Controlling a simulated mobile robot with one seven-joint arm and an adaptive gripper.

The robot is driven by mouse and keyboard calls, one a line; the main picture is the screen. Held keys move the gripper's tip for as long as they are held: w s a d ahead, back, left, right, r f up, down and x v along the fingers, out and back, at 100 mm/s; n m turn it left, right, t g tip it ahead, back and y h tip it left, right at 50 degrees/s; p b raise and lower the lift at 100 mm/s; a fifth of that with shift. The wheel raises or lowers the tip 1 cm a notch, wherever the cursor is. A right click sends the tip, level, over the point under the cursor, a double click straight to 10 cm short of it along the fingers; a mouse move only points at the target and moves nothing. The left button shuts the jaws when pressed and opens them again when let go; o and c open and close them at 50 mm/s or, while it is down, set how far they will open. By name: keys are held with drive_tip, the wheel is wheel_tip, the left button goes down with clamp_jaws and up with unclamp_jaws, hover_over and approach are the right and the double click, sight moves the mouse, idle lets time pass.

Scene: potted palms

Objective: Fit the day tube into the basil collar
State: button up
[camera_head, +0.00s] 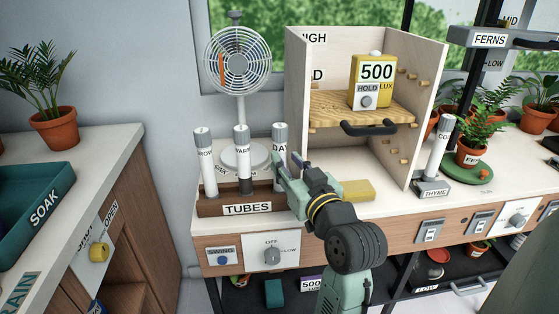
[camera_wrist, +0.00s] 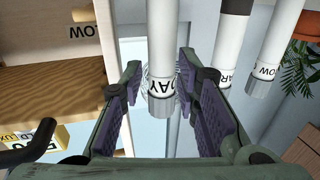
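The day tube (camera_head: 280,137) is white with grey ends and a DAY label. It stands upright at the right end of the wooden TUBES rack (camera_head: 248,208). My gripper (camera_head: 284,172) is at this tube, in front and to its right. In the wrist view the day tube (camera_wrist: 162,62) runs between the two fingers of my gripper (camera_wrist: 160,80). The fingers are apart, with gaps on both sides of the tube. No collar labelled basil can be made out; my arm covers part of the bench.
The grow tube (camera_head: 205,160) and warm tube (camera_head: 242,160) stand left in the rack, a fan (camera_head: 238,62) behind. A wooden shelf box (camera_head: 420,110) with a lux meter (camera_head: 371,82) rises to the right. A thyme collar (camera_head: 431,187) holds another tube (camera_head: 440,145).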

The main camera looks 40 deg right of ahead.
sight(283, 156)
drive_tip(key=p+x, duration=0.1)
drive_tip(key=x, duration=0.3)
drive_tip(key=shift+w+a+r, duration=0.1)
drive_tip(key=shift+w, duration=0.1)
drive_tip(key=shift+c, duration=0.3)
clamp_jaws()
